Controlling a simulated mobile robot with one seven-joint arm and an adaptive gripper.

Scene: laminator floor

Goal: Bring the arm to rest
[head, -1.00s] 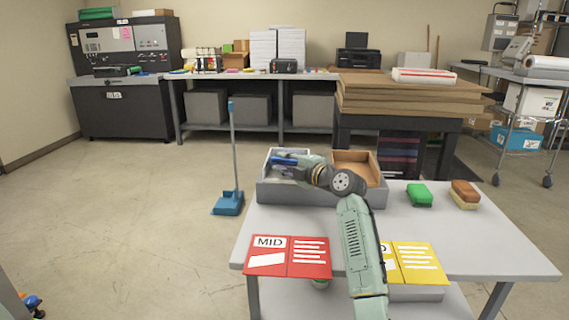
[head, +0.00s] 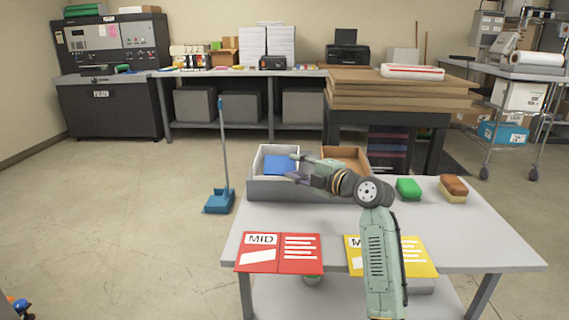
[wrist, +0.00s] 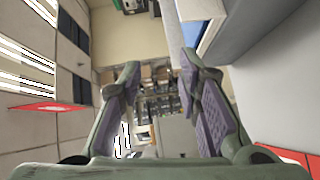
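My gripper (head: 292,166) is in front of and partly over the left part of a grey tray (head: 275,190) on the table. Its two fingers point left and stand apart, with nothing between them. The wrist view also shows the fingers (wrist: 160,105) wide apart and empty. A flat blue thing (head: 276,165) lies in the tray's left compartment, partly hidden by my gripper. My arm bends at an elbow above the table, and its lower part covers some of a yellow card.
The table (head: 460,235) bears a red card (head: 280,268), a yellow card (head: 418,262), a green block (head: 409,189) and a brown-topped brush or block (head: 453,190). A blue dustpan (head: 219,202) stands on the floor at left.

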